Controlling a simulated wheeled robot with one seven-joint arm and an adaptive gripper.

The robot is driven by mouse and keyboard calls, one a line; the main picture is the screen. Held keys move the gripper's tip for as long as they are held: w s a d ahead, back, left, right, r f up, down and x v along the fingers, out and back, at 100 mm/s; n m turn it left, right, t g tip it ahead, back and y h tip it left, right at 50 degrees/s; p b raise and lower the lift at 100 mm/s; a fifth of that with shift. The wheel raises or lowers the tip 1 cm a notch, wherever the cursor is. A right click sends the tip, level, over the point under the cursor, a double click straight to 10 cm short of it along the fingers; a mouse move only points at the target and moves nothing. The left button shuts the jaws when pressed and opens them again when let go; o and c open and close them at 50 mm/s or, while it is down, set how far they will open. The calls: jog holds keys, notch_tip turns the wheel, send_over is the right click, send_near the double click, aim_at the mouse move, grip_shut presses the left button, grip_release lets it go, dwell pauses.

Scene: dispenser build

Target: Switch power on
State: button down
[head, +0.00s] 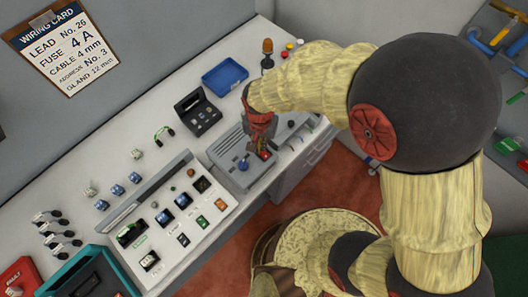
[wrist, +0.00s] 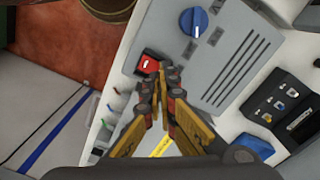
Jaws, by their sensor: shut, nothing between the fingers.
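A grey power unit (head: 222,152) with vent slots stands on the white bench in the head view. It also fills the upper middle of the wrist view (wrist: 237,60). It has a blue knob (head: 243,165), which also shows in the wrist view (wrist: 193,22). A red rocker switch (wrist: 150,65) in a dark frame sits at the unit's edge. My gripper (wrist: 168,73) is shut and empty, with its fingertips right by the switch and partly over it. I cannot tell whether they touch it. In the head view my gripper (head: 262,148) covers much of the switch area.
A blue tray (head: 225,77) and an open dark case (head: 198,111) lie behind the unit. A sloped panel with several modules (head: 170,215) stands to its left. A lamp post (head: 267,50) stands at the back. The bench's front edge is close to the unit.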

jog(key=shift+f+b, duration=0.6)
jog(key=shift+f, duration=0.35)
dwell(0.6)
jog(key=shift+r, duration=0.15)
jog(key=shift+r+p, duration=2.55)
jog(key=shift+r, duration=0.85)
